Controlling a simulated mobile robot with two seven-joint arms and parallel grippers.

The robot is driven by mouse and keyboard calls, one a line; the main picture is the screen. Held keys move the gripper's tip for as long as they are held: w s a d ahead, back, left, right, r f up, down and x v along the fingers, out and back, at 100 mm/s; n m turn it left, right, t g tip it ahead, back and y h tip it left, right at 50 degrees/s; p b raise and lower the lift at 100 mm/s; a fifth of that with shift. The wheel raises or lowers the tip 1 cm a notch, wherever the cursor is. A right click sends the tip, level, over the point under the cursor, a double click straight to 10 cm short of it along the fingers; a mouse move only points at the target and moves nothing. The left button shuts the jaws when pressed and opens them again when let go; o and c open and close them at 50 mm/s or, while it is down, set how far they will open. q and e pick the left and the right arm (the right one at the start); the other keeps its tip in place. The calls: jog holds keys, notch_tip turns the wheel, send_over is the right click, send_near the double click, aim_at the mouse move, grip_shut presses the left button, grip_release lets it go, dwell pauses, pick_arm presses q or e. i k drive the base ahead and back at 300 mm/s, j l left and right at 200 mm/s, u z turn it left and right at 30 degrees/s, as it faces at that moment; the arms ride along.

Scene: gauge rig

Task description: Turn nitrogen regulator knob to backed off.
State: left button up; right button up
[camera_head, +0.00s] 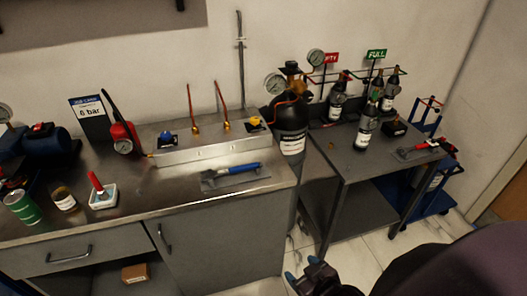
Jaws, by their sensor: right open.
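A black gas cylinder (291,130) with a white label stands in the gap between the bench and the side table. On top of it is a brass regulator (293,82) with a dark round knob (289,66) and two round dial gauges, one at left (275,84) and one at upper right (316,57). The knob's setting and the dial readings are too small to tell. My right gripper (302,268) is open and empty at the bottom of the picture, low in front of the bench, well below and apart from the knob. My left gripper is not in view.
The steel bench (235,197) carries a manifold block (210,150), a blue-handled tool (237,170) and a "6 bar" card (88,115). A red hose runs from the regulator. Small bottles stand on the side table (345,160) at right. A blue cart (430,200) stands beyond it.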

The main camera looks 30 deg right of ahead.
aim_at(307, 97)
jog(key=z, duration=1.3)
